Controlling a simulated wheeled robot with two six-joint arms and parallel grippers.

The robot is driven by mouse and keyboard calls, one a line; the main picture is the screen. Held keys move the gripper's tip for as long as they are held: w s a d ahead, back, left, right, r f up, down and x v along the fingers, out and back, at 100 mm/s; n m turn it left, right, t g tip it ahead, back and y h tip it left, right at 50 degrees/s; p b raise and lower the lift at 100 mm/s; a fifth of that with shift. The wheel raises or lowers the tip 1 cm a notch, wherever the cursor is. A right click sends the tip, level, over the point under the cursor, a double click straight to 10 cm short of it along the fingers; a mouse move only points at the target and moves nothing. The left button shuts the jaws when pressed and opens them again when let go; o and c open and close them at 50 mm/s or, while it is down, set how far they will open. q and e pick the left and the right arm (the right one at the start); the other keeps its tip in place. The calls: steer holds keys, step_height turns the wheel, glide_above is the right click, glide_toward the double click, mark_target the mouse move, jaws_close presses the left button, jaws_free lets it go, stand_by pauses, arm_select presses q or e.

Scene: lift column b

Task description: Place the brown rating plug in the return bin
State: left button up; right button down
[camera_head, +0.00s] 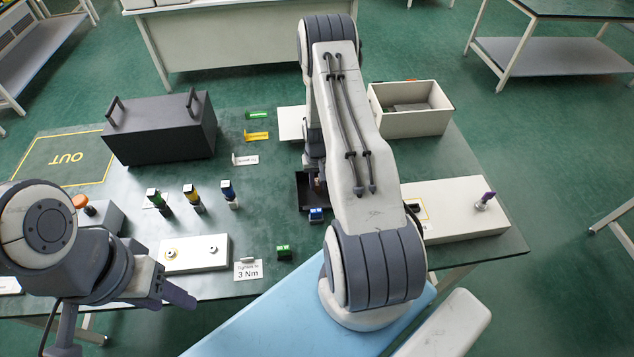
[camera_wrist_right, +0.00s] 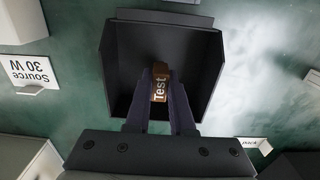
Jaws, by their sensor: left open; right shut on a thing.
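The brown rating plug (camera_wrist_right: 160,86), with "Test" on its face, is between the fingertips of my right gripper (camera_wrist_right: 160,95) in the right wrist view. My right gripper is shut on it, over a black open-topped tray (camera_wrist_right: 205,70). I cannot tell whether the plug touches the tray floor. In the head view my right arm hides much of this tray (camera_head: 303,195). No bin with a readable return label shows; a beige open box (camera_head: 427,123) stands at the back right. My left gripper (camera_head: 180,296) is open and empty over the table's front left.
Green, yellow and blue-topped upright parts (camera_head: 193,200) stand left of the tray. A blue block (camera_head: 316,215) and a green block (camera_head: 283,252) sit near the tray. A white box (camera_head: 455,212) is at the right.

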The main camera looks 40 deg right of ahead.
mark_target(316, 182)
steer(key=shift+f, duration=0.5)
steer(key=c, duration=0.8)
jaws_free()
steer(key=shift+f, duration=0.1)
steer(key=shift+d+r, duration=0.1)
steer(key=shift+r, duration=0.25)
step_height(316, 182, up, 10)
steer(key=shift+r+b, duration=0.15)
steer(key=shift+b, duration=0.9)
steer(key=shift+r, duration=0.7)
